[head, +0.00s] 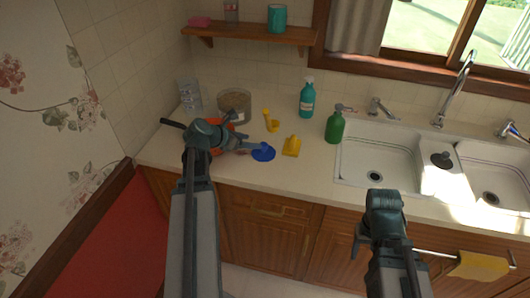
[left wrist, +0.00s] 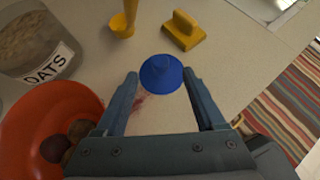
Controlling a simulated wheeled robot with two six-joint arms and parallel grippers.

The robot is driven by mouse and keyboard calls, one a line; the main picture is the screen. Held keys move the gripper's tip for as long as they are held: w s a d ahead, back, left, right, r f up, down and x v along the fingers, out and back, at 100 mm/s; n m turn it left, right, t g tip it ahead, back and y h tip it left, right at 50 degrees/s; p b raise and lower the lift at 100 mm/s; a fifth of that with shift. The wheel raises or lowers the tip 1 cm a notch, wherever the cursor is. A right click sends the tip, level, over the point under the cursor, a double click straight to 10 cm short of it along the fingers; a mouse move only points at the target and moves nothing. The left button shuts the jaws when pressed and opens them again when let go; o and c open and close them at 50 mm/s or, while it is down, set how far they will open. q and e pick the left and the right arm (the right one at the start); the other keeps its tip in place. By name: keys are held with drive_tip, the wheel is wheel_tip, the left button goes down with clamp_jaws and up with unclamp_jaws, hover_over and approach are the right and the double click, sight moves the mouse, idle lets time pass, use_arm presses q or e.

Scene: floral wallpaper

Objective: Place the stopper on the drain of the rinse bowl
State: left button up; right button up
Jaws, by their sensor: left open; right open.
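A blue round disc with a raised knob (head: 263,154), like a stopper, lies on the counter left of the sink. It also shows in the left wrist view (left wrist: 161,72). My left gripper (head: 250,147) is open just above the counter, with its fingertips on either side of the blue disc; contact is not clear. A dark round knobbed piece (head: 442,160), also stopper-like, sits on the ledge between the two sink bowls. The left bowl (head: 360,152) and right bowl (head: 505,160) each show an uncovered drain. My right gripper (head: 364,243) is open and empty, low in front of the cabinets.
A yellow brush (head: 292,146), a yellow scoop (head: 271,123) and a jar of oats (head: 234,104) stand nearby. An orange bowl (left wrist: 45,125) with dark round items is beside the left gripper. Green (head: 335,127) and teal (head: 307,100) bottles stand between there and the sink.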

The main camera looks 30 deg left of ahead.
sight(264, 144)
use_arm(q)
drive_tip(key=b+x, duration=0.2)
drive_tip(key=x, duration=0.3)
drive_tip(key=shift+w+f+b, duration=0.1)
drive_tip(key=shift+f+b, duration=0.2)
drive_tip(key=shift+w+d+f, duration=0.2)
drive_tip(key=shift+w+f, duration=0.1)
drive_tip(key=shift+w, duration=0.25)
drive_tip(key=shift+b, duration=0.35)
drive_tip(key=b+x, duration=0.3)
drive_tip(key=x, duration=0.2)
drive_tip(key=shift+f, duration=0.3)
drive_tip(key=shift+r, duration=0.1)
clamp_jaws()
